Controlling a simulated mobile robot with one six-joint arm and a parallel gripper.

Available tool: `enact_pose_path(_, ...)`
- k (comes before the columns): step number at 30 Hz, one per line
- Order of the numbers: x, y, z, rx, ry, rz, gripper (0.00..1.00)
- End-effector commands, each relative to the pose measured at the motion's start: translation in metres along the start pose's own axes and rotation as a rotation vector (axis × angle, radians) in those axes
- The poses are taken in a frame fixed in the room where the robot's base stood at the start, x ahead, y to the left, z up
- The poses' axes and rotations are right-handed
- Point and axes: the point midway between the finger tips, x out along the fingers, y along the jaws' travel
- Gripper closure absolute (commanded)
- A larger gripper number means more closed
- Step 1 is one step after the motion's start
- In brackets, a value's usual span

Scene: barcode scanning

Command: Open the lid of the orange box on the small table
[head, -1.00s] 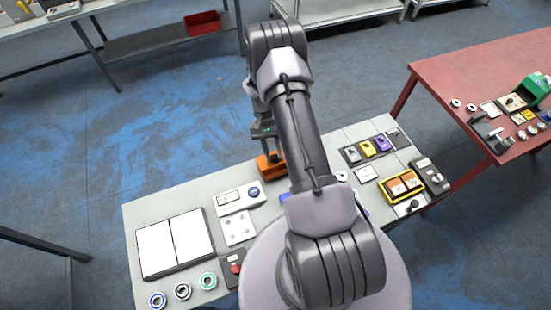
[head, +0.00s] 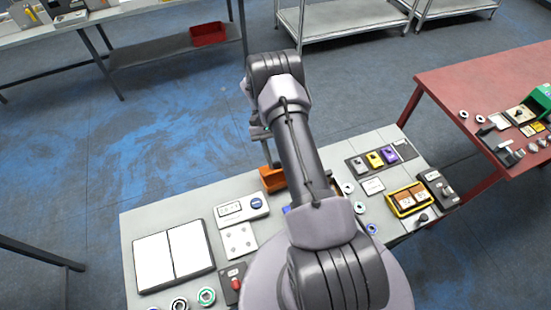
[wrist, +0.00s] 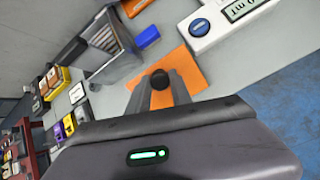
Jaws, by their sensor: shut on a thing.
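The orange box (head: 272,179) stands at the back edge of the small grey table (head: 185,200) in the head view, partly behind my arm. In the wrist view an orange panel (wrist: 192,65) lies behind a round black knob (wrist: 160,78). My gripper (wrist: 161,92) is shut on the knob, its two fingers on either side of it. I cannot tell how far the lid is raised; the box's inside is hidden.
A white device with a blue button (wrist: 200,27) lies close to the box. A blue block (wrist: 147,36) and a grey open container (wrist: 125,62) are also near. A white two-panel board (head: 175,256) lies at the table's left. Floor behind the table is clear.

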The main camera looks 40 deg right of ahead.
Motion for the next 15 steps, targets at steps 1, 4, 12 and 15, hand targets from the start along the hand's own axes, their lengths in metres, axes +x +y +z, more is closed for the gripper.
enact_pose_path(1,0.0001,0.0001,0.0002,0.0,-0.001,0.0,0.72)
enact_pose_path(4,0.0001,0.0001,0.0001,0.0,0.0,0.0,0.53)
enact_pose_path(12,0.0,0.0,0.0001,0.0,0.0,0.0,0.52)
enact_pose_path(15,-0.0048,0.0,-0.0002,0.001,0.0,0.0,0.52)
